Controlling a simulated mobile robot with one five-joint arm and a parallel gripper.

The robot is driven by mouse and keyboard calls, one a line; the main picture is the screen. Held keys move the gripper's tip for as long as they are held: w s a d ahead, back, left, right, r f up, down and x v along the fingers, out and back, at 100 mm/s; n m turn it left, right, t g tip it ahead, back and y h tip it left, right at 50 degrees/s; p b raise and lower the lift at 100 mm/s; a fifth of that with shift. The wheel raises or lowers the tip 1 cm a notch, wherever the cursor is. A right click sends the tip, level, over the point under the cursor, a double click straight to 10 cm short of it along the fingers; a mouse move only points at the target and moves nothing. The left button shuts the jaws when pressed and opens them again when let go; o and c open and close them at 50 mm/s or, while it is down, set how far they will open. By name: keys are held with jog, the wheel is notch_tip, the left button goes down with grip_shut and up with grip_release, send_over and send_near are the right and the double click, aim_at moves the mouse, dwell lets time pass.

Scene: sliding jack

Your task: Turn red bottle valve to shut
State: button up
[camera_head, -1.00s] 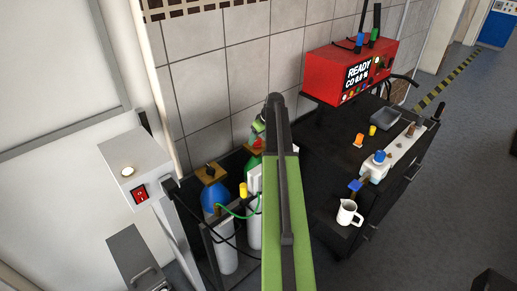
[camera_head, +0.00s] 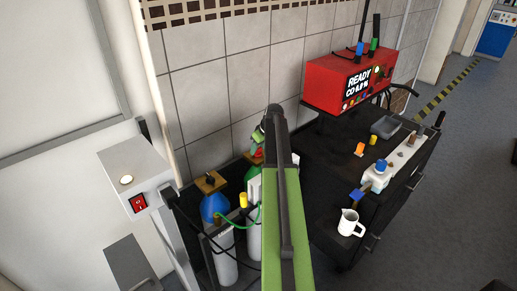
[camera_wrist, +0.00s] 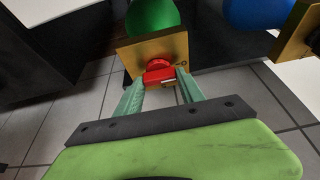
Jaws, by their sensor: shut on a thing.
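The red bottle valve (camera_wrist: 158,73) sits on a brass block (camera_wrist: 125,52) on top of the green-topped bottle (camera_wrist: 152,15). In the wrist view my gripper (camera_wrist: 163,84) has its two pale green fingers on either side of the valve's red handle, shut on it. In the head view my arm covers most of this bottle. A bit of its green top (camera_head: 252,174) and of the red valve (camera_head: 257,154) shows left of the arm. Whether the valve is open or shut cannot be told.
A blue-topped bottle (camera_head: 214,207) with a brass valve block stands to the left, with a green hose and black cables nearby. A grey box with a red switch (camera_head: 139,203) is further left. The black cart (camera_head: 335,165) at right carries a white jug (camera_head: 350,223) and small items.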

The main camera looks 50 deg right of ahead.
jog(key=shift+m, duration=0.3)
jog(key=m, duration=0.1)
jog(key=m+h, duration=0.1)
jog(key=m, duration=0.1)
jog(key=shift+a+m+g, duration=0.2)
jog(key=shift+m+g, duration=0.1)
jog(key=m+h, duration=0.1)
jog(key=m, duration=0.1)
jog(key=m+g+h, duration=0.1)
jog(key=m, duration=0.2)
jog(key=shift+w+a, duration=0.1)
jog(key=shift+w, duration=0.05)
jog(key=m+g, duration=0.1)
jog(key=m, duration=0.1)
jog(key=m+g+h, duration=0.1)
jog(key=m, duration=0.2)
jog(key=shift+w+m, duration=0.2)
jog(key=shift+m, duration=0.1)
jog(key=shift+m+g, duration=0.6)
jog(key=shift+m, duration=0.9)
jog(key=o, duration=1.4)
jog(key=shift+c, duration=0.2)
jog(key=shift+r, duration=0.1)
